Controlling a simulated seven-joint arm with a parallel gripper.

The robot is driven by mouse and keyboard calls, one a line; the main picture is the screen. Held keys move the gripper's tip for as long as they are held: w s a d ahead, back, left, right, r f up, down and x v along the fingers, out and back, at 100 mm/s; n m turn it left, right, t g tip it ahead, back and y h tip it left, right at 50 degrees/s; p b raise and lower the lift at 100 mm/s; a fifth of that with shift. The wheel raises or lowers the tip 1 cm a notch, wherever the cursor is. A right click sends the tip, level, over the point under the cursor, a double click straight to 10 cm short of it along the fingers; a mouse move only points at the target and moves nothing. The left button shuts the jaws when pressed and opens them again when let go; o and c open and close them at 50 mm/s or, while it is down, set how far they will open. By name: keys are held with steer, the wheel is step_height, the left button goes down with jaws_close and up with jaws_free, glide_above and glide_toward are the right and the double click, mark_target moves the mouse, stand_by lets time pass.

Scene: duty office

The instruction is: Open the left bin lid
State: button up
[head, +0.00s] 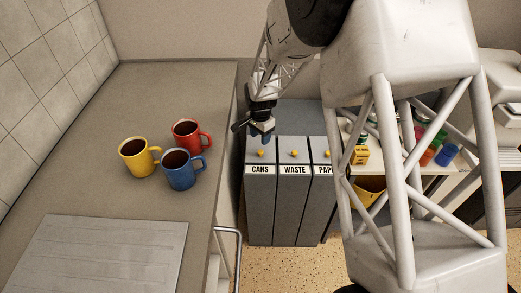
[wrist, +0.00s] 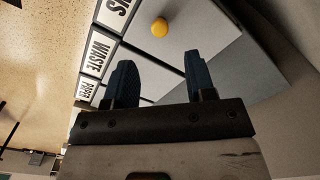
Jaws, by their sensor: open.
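The left bin, labelled CANS (head: 261,200), is a tall grey bin with a closed lid (head: 261,144) and a small yellow knob (head: 261,153) at the lid's front. My gripper (head: 266,124) is above the rear part of that lid, behind the knob. In the wrist view, my gripper (wrist: 160,75) has its two dark fingers apart with nothing between them. The CANS knob also shows in the wrist view (wrist: 159,27), beyond the fingertips and apart from them. I cannot tell how high the fingertips are above the lid.
The WASTE bin (head: 294,200) and the PAPER bin (head: 321,200) stand to the right, lids closed. A counter (head: 150,90) on the left bears yellow (head: 136,160), red (head: 187,136) and blue (head: 179,171) mugs. A shelf with coloured items (head: 440,155) stands right, partly behind my arm.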

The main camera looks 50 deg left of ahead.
mark_target(261, 151)
steer(key=shift+f, duration=0.15)
steer(key=shift+f, duration=3.75)
steer(key=shift+c, duration=0.3)
jaws_close()
